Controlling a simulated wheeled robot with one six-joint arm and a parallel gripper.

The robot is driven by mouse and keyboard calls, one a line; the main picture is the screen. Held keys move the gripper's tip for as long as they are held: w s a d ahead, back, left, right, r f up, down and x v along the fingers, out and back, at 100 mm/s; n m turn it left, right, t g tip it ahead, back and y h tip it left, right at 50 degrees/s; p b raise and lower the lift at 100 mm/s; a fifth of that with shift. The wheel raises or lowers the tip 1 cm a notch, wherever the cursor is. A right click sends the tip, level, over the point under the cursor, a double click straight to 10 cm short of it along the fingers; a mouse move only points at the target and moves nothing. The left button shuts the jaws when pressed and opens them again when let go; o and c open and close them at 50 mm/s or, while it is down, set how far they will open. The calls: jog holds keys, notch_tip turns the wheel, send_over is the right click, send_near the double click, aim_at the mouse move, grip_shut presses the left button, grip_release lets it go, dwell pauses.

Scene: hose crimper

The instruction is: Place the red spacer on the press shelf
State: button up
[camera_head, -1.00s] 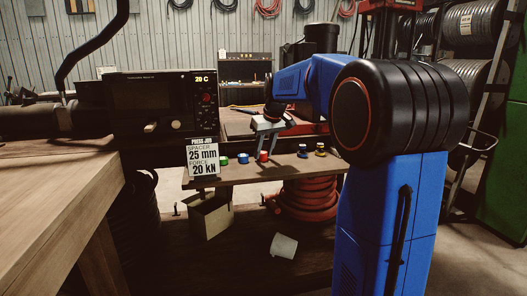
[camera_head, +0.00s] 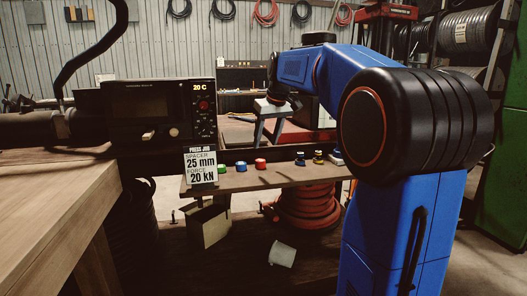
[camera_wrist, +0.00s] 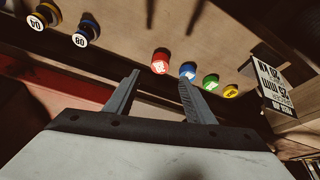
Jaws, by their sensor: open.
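The red spacer (camera_head: 260,164) lies on a wooden shelf board (camera_head: 270,180), in a row with a blue spacer (camera_head: 241,166) and a green spacer (camera_head: 222,168) to its left. In the wrist view the red spacer (camera_wrist: 161,61) shows beyond the fingers, between their tips in the picture and apart from them. My gripper (camera_head: 267,137) is open and empty, raised above the board behind the row. In the wrist view my gripper (camera_wrist: 159,78) has both fingers spread. I cannot tell for certain whether this board is the press shelf.
A sign (camera_head: 201,166) reading spacer 25 mm, force 20 kN stands at the board's left end. Other spacers (camera_head: 318,157) stand to the right. A control box (camera_head: 160,112) is at left.

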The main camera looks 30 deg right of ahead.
jog(key=s+a+f, duration=0.3)
jog(key=s+a, duration=0.3)
jog(key=s, duration=0.3)
jog(key=s+a+f, duration=0.4)
jog(key=s+a, duration=0.1)
jog(key=s, duration=0.5)
jog(key=s+a+f, duration=0.2)
jog(key=s+f, duration=0.6)
jog(key=s, duration=0.1)
jog(key=s+a+f, duration=0.3)
jog(key=s+f, duration=0.5)
jog(key=f, duration=0.1)
jog(key=shift+s+f, duration=0.15)
jog(key=shift+s, duration=0.25)
